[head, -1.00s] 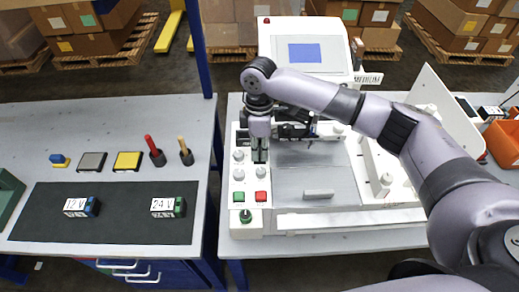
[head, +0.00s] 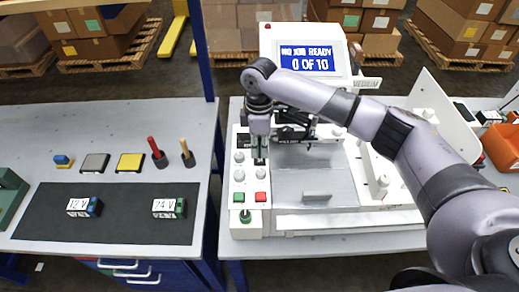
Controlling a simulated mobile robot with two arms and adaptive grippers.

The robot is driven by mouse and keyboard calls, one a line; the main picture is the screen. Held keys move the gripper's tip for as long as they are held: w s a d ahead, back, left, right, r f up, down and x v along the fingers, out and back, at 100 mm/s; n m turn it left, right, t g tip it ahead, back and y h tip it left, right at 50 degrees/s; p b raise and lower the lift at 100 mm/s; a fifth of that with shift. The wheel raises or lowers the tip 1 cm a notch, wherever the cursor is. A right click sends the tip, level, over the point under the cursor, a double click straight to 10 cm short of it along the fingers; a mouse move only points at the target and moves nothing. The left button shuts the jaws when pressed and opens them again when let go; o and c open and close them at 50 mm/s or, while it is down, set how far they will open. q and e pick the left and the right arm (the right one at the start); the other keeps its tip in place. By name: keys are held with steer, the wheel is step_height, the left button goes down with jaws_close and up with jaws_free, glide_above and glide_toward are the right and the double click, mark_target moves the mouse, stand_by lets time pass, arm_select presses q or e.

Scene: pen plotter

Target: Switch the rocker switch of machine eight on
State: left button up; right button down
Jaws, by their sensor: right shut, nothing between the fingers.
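The pen plotter (head: 315,197) stands on the right-hand bench. Its screen (head: 307,59) is lit blue and reads "NO JOB READY 0 OF 10". My right gripper (head: 259,160) points down, shut and empty, at the upper end of the plotter's left control panel. The rocker switch is not clearly seen; the gripper covers that part of the panel. Below the gripper are grey knobs (head: 239,175), a green button (head: 239,197), a red button (head: 260,197) and a dark green knob (head: 245,215). My left gripper is not in view.
On the left bench lie 12 V (head: 84,207) and 24 V (head: 168,208) blocks on a dark mat (head: 125,226), plus a grey pad (head: 95,163), a yellow pad (head: 130,162) and two upright handled tools (head: 157,153). A blue post (head: 201,50) stands between the benches. An orange bin (head: 501,145) is at the right.

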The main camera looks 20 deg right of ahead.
steer(key=shift+w, duration=0.1)
steer(key=shift+r+p, duration=0.3)
steer(key=shift+p, duration=0.1)
steer(key=r+p, duration=0.4)
steer(key=p, duration=0.1)
steer(key=shift+s+a, duration=0.1)
steer(key=shift+s, duration=0.3)
steer(key=shift+r+b, duration=0.6)
steer(key=shift+b, duration=0.35)
step_height(320, 180, up, 7)
steer(key=b, duration=0.2)
glide_above(259, 159)
steer(key=s, duration=0.1)
steer(key=shift+s+a+r, duration=0.15)
steer(key=shift+s+r, duration=0.1)
steer(key=shift+r, duration=0.25)
steer(key=shift+f, duration=0.1)
